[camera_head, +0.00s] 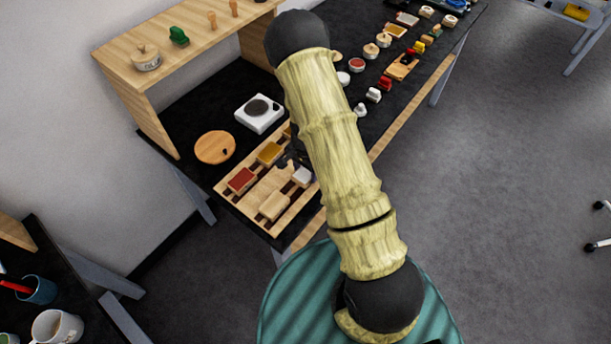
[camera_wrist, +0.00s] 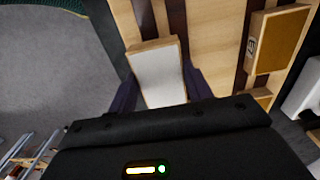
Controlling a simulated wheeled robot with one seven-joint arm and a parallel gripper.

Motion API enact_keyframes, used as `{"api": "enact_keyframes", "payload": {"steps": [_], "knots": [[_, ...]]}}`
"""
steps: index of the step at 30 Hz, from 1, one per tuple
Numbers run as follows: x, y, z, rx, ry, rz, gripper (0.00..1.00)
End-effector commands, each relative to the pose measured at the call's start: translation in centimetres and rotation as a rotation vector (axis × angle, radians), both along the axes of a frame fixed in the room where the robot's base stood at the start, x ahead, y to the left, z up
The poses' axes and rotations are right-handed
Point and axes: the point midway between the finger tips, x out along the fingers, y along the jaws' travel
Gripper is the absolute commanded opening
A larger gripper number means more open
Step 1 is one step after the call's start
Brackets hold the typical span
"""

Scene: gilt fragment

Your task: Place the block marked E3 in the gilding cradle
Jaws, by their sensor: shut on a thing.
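My gripper (camera_wrist: 160,90) is shut on a white-topped block (camera_wrist: 158,70) with pale wooden sides, one dark finger on each side of it. No mark shows on its visible faces. The block also shows in the head view (camera_head: 302,176), over the right part of a wooden slatted tray (camera_head: 237,205); I cannot tell whether it touches the tray. Red (camera_head: 241,179), yellow (camera_head: 269,153) and cream (camera_head: 273,206) blocks are on the tray. No label identifies the cradle.
A white device with a dark round plate (camera_head: 259,112) and a round wooden board (camera_head: 214,147) stand behind the tray. A wooden shelf (camera_head: 185,45) rises at the back. Several small items line the bench to the right. My arm hides part of the bench.

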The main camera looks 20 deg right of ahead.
Motion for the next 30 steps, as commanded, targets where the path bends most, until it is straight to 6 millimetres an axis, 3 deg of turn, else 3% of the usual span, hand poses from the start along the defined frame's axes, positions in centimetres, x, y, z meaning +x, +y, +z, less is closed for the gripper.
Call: {"api": "enact_keyframes", "payload": {"steps": [6, 12, 30], "knots": [[0.1, 0.0, 3.8, -0.001, -0.005, 0.003, 0.23], [0.1, 0.0, 6.2, 0.000, -0.003, 0.001, 0.23], [0.0, 0.0, 6.7, 0.000, 0.000, 0.000, 0.23]]}}
